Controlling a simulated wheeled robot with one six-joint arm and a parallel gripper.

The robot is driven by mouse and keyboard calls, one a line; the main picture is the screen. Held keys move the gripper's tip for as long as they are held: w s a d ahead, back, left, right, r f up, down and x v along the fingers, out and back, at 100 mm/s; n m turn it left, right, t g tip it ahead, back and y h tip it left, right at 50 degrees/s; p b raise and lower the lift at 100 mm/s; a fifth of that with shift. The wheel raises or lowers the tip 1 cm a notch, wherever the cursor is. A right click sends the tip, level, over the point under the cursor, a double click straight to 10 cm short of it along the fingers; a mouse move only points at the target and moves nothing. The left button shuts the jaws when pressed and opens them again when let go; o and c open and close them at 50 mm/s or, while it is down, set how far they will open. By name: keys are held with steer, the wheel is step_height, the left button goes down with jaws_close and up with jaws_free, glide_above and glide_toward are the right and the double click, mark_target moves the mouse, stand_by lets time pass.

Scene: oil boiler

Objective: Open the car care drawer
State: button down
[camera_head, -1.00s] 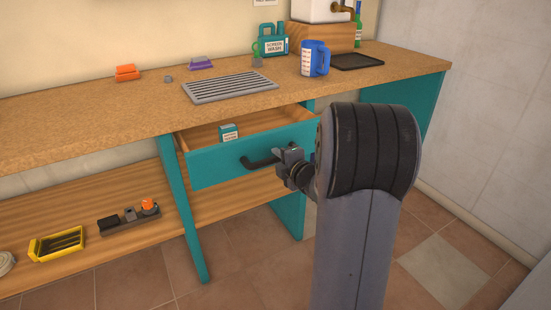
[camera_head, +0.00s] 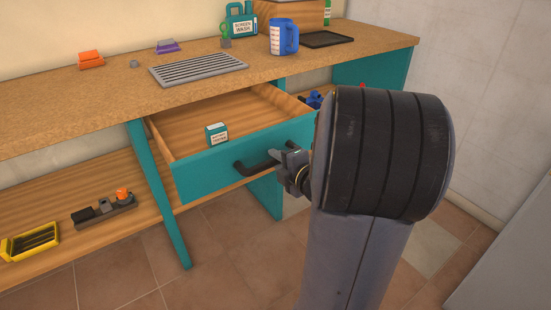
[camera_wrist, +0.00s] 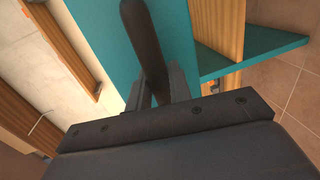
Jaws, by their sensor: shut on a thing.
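The drawer (camera_head: 215,172) has a teal front and a wooden inside, and it stands well out from under the workbench. A small teal and white box (camera_head: 216,134) stands inside it near the front left. The dark bar handle (camera_head: 252,167) is on the drawer front. My gripper (camera_head: 286,160) is shut on the right part of this handle. In the wrist view the handle (camera_wrist: 143,35) runs down between my gripper's fingers (camera_wrist: 160,92), with the teal front (camera_wrist: 95,35) behind it. My arm hides the area right of the drawer.
The worktop (camera_head: 110,110) holds an orange block (camera_head: 90,60), a grey grate (camera_head: 198,69), a blue jug (camera_head: 284,38) and a black tray (camera_head: 326,39). A lower shelf (camera_head: 60,195) holds a yellow tray (camera_head: 30,241). The tiled floor (camera_head: 130,270) before the bench is clear.

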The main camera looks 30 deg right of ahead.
steer(key=c, duration=1.3)
jaws_free()
steer(key=shift+p+v, duration=1.35)
steer(key=shift+v, duration=4.05)
steer(key=b+x, duration=0.2)
steer(key=x, duration=0.8)
steer(key=shift+w+f+b, duration=0.1)
steer(key=shift+w+b, duration=0.25)
steer(key=shift+w, duration=0.05)
